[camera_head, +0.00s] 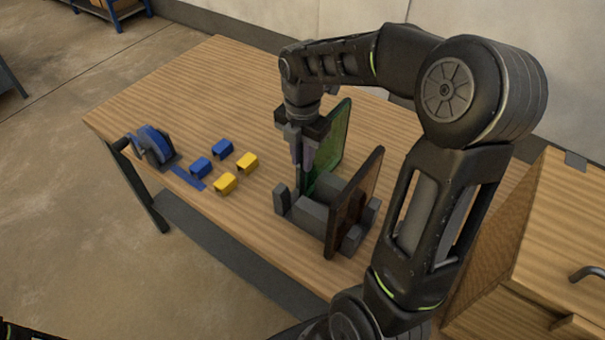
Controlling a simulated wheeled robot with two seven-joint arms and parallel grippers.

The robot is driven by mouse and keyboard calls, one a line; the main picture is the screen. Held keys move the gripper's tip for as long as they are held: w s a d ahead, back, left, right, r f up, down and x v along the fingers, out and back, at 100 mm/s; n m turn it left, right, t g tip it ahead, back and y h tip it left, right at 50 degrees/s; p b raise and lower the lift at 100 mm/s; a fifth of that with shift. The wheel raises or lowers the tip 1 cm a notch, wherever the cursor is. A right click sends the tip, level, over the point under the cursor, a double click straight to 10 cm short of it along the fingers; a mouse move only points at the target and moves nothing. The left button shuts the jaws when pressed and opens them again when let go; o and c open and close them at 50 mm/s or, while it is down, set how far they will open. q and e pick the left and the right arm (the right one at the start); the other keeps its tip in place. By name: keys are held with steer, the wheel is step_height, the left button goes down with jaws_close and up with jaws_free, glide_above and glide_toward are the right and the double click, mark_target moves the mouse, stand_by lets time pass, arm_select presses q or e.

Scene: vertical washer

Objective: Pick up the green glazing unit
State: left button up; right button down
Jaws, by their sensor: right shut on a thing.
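The green glazing unit (332,139) is a flat, upright green pane on the wooden table. Its lower part is in or just behind a grey block-like holder (309,214). My right gripper (304,180) points down at the pane's left edge and is shut on it. The fingers hide part of that edge. I cannot tell whether the pane's bottom is clear of the holder. A brown pane (354,203) stands upright in the front part of the same holder. My left gripper is not in view; only a small dark piece shows at the bottom left corner.
On the wooden table (225,85), two blue blocks (201,167) and two yellow blocks (225,183) lie left of the holder. A blue tape dispenser (153,146) sits at the left edge. A wooden cabinet (545,235) stands at right. The table's back left is clear.

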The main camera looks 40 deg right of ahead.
steer(key=shift+r, duration=0.15)
step_height(320, 180, up, 18)
steer(key=p, duration=0.5)
stand_by(0.3)
stand_by(1.5)
